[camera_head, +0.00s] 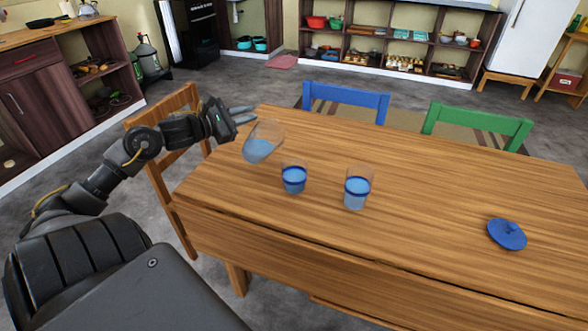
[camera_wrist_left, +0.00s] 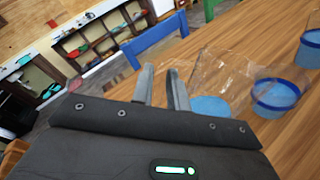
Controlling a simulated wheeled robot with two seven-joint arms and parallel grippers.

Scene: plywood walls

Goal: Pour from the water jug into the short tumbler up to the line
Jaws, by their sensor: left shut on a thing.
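My left gripper (camera_head: 240,115) is shut on the clear water jug (camera_head: 262,143) at the left end of the table. The jug is tilted to the right and holds blue water low inside. The jug also shows in the left wrist view (camera_wrist_left: 211,82), beyond the fingers (camera_wrist_left: 163,88). The short tumbler (camera_head: 294,179) stands just right of and nearer than the jug, with a dark blue band and blue water close to the band. A taller tumbler (camera_head: 357,188) with a blue band and blue water stands to its right. I see no stream of water. My right gripper is not in view.
The wooden table (camera_head: 430,200) is clear between the taller tumbler and a blue lid (camera_head: 506,234) at the right. A blue chair (camera_head: 345,101) and a green chair (camera_head: 478,124) stand at the far side. A wooden chair (camera_head: 170,140) stands at the left end.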

